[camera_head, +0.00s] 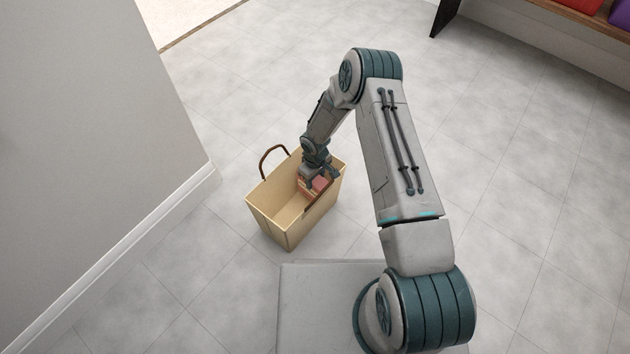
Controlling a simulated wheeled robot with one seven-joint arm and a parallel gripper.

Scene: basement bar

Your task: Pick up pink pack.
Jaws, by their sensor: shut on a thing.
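The pink pack (319,184) is a small pinkish-red box inside the upper part of a tan open-topped bag (276,225) on the floor. My gripper (318,180) reaches down into the bag's opening from above and is shut on the pink pack. The fingers are small in this view and partly hide the pack. I cannot tell whether the pack touches the bag's wall or floor.
The bag has a brown loop handle (272,160) standing up at its left. A grey wall (95,150) with a white baseboard is to the left. A wooden bench (585,18) with red and purple items is at the top right. The tiled floor (530,200) on the right is clear.

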